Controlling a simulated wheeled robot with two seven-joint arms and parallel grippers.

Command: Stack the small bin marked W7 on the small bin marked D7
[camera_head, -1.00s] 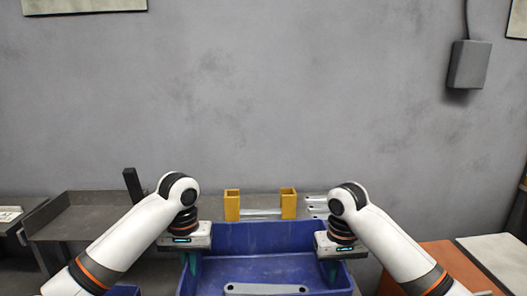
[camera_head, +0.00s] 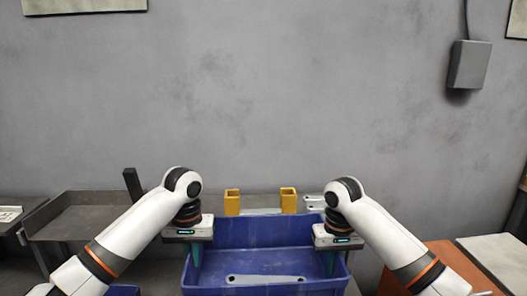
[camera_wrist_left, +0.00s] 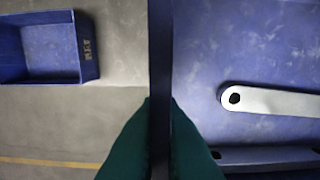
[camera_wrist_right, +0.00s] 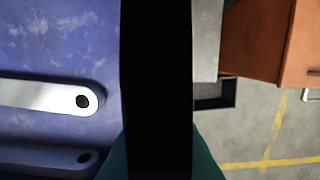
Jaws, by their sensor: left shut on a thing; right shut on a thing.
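A blue bin (camera_head: 255,236) is held between my two grippers at its left and right walls, in the middle of the head view. Its marking is not visible. A pale metal bracket (camera_head: 265,279) lies inside it and also shows in the left wrist view (camera_wrist_left: 275,102) and right wrist view (camera_wrist_right: 45,96). My left gripper (camera_head: 196,255) is shut on the left wall. My right gripper (camera_head: 331,262) is shut on the right wall. A second blue bin (camera_wrist_left: 88,46) sits on the grey surface at left in the left wrist view, with a dark, unreadable mark.
Behind the held bin stands a yellow holder (camera_head: 232,203) with upright posts; pale brackets (camera_head: 314,202) lie beside it. A grey tray (camera_head: 85,213) is at left. An orange-brown surface (camera_head: 446,262) is at right.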

